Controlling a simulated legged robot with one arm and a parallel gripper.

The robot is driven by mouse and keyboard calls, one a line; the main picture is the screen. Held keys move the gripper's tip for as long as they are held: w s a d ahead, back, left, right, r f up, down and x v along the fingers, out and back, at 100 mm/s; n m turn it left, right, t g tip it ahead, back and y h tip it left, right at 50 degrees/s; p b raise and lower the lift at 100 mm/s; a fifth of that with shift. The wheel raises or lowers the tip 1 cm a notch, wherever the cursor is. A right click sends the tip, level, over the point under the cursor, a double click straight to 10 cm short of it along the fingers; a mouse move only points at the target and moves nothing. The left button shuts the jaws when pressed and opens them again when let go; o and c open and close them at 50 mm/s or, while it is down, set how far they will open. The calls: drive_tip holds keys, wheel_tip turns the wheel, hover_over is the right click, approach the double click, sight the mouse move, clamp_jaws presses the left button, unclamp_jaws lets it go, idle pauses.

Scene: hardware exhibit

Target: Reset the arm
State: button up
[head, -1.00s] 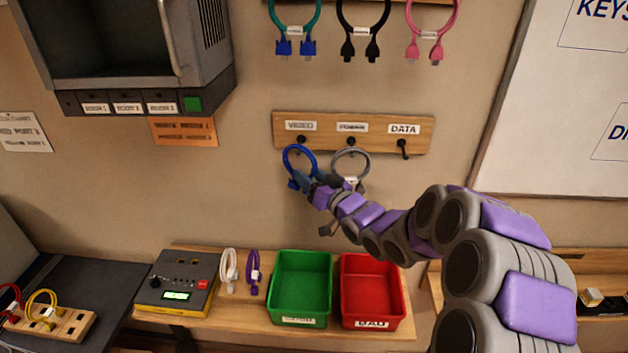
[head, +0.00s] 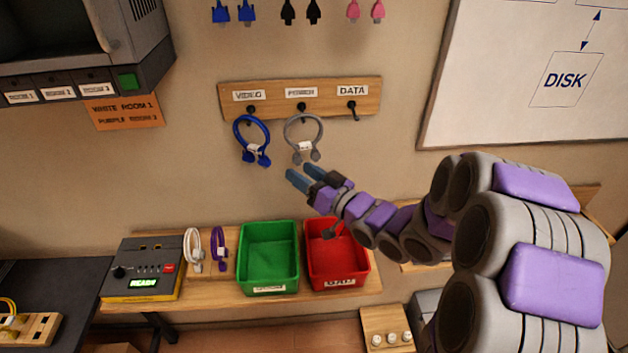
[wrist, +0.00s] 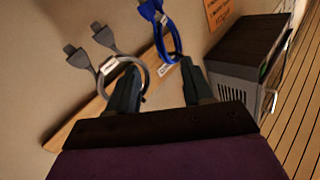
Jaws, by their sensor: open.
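My gripper (head: 302,172) is open and empty in the head view, a little below and in front of the hanging cables. A blue cable (head: 238,132) hangs in a loop from the VIDEO hook. A grey cable (head: 318,128) hangs from the POWER hook. The DATA hook (head: 352,106) is bare. In the wrist view, the open fingers of my gripper (wrist: 157,80) point at the wall. The grey cable (wrist: 143,70) shows there partly behind the left finger, and the blue cable (wrist: 160,35) shows beyond the gap.
A shelf (head: 212,288) below holds a control box (head: 143,270), white (head: 187,250) and purple (head: 214,248) cables, a green bin (head: 268,228) and a red bin (head: 336,262). A whiteboard (head: 500,90) is at the right. Open wall lies between the rack and shelf.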

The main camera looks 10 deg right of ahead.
drive_tip(key=s+d+f+m+g+h+b, duration=0.35)
drive_tip(key=s+d+f+g+h, duration=0.35)
drive_tip(key=s+d+f+h, duration=0.45)
drive_tip(key=s+a+r+m+g+b, duration=0.1)
drive_tip(key=s+g, duration=0.8)
drive_tip(key=s, duration=1.9)
drive_tip(key=shift+s+a+r+b, duration=0.2)
drive_tip(key=shift+a+b, duration=0.45)
drive_tip(key=shift+a, duration=0.5)
drive_tip(key=shift+w, duration=0.1)
